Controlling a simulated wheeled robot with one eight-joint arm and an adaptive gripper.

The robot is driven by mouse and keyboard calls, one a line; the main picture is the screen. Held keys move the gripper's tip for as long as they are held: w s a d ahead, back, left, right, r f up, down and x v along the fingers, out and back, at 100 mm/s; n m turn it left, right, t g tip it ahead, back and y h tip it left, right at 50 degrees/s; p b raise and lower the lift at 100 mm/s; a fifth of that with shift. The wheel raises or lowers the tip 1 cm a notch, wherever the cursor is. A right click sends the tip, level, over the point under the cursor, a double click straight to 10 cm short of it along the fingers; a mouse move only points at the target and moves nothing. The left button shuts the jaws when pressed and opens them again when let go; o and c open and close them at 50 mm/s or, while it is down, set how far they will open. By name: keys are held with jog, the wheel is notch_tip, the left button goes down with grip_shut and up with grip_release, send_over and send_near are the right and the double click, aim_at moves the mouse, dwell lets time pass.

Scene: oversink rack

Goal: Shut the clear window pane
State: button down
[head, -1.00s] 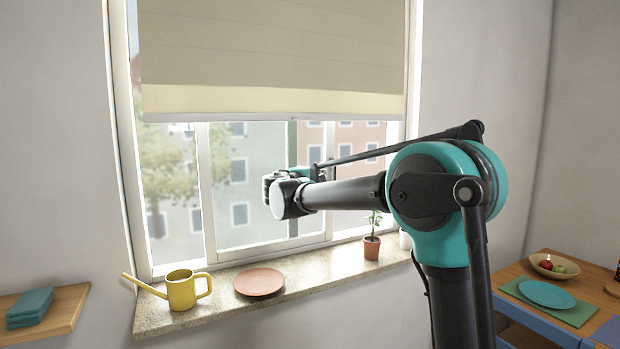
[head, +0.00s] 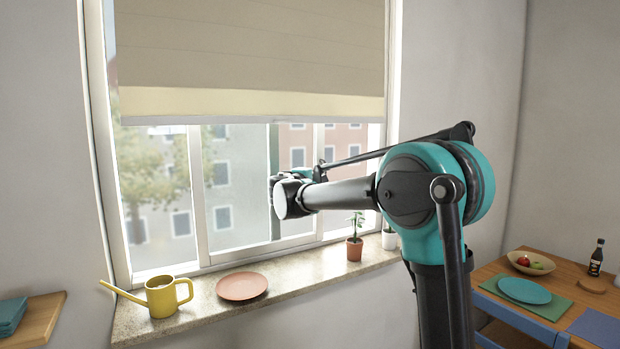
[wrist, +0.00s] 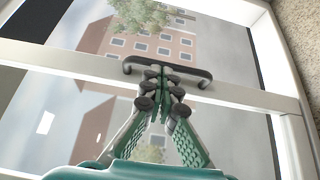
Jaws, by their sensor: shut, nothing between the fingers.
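The clear window pane (head: 237,190) has a white frame and stands in the window behind the sill, its upper part behind a beige blind. It sits partway along the window, with a gap between its left upright and the left window frame. In the wrist view, a dark bar handle (wrist: 195,76) lies along a white frame bar (wrist: 80,66). My gripper (wrist: 160,88) is shut and empty, its fingertips right at the handle's middle; I cannot tell whether they touch it. In the head view, my wrist hides the fingertips.
The stone sill (head: 205,294) bears a yellow watering can (head: 161,297), a terracotta plate (head: 242,286) and a potted plant (head: 355,250) below my arm. The beige blind (head: 250,60) hangs above. A wooden table (head: 490,272) with dishes stands at right.

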jog(key=w+d, duration=0.7)
jog(key=d, duration=0.4)
jog(key=w+d, duration=0.6)
jog(key=d, duration=0.5)
jog(key=shift+w+d, duration=0.15)
jog(key=shift+w, duration=0.2)
